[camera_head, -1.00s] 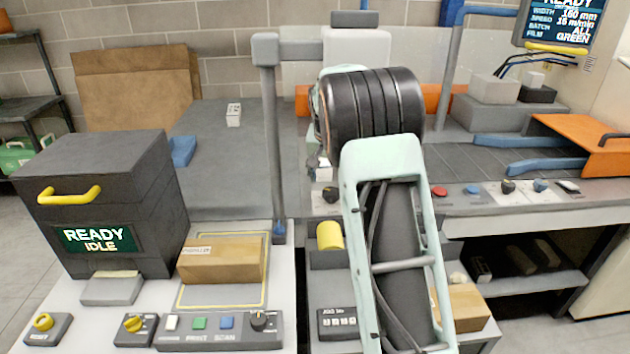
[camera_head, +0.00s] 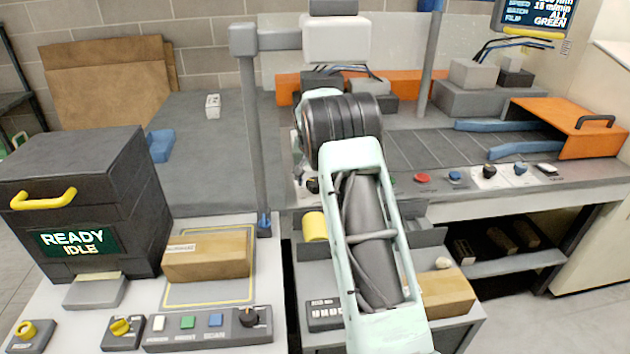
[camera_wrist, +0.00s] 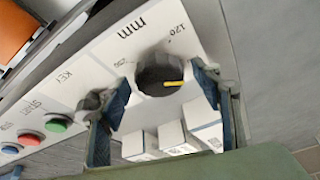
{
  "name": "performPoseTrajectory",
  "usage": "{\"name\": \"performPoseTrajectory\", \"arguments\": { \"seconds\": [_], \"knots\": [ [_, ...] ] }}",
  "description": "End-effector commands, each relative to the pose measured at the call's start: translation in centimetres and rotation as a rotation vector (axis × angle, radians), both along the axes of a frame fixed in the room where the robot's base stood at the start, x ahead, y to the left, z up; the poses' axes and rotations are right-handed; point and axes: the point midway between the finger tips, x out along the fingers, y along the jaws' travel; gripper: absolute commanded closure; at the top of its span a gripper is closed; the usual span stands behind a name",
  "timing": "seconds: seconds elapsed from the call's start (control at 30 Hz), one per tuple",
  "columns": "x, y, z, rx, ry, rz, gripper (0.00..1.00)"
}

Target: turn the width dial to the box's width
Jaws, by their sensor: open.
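The width dial (camera_wrist: 160,72) is a dark round knob with a yellow pointer line, on a pale panel printed "mm" and "120" in the wrist view. My gripper (camera_wrist: 152,86) is open, with one fingertip on each side of the dial; I cannot tell whether either touches it. A brown cardboard box (camera_head: 208,257) lies on the yellow-outlined pad at the left. A second brown box (camera_head: 446,294) sits low at the right of my arm.
Green (camera_wrist: 28,140) and red (camera_wrist: 56,126) buttons line the panel beside the dial. Small white boxes (camera_wrist: 174,136) show between my fingers. A grey post (camera_head: 252,140) stands left of my arm. An orange guard (camera_head: 580,125) and blue rails (camera_head: 500,125) are at the right.

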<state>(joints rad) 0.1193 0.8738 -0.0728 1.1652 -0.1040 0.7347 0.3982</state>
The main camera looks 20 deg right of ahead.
Motion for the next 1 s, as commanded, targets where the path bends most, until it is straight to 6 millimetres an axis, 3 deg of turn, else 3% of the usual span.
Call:
{"name": "performPoseTrajectory", "arguments": {
  "seconds": [0.17,0.53,1.0],
  "knots": [
    [0.01,-0.01,0.03,0.0,-0.001,0.0,0.43],
    [-0.01,-0.01,0.05,0.0,-0.001,0.0,0.83],
    [-0.08,-0.25,0.04,0.001,-0.001,0.123,0.83]
  ]
}}
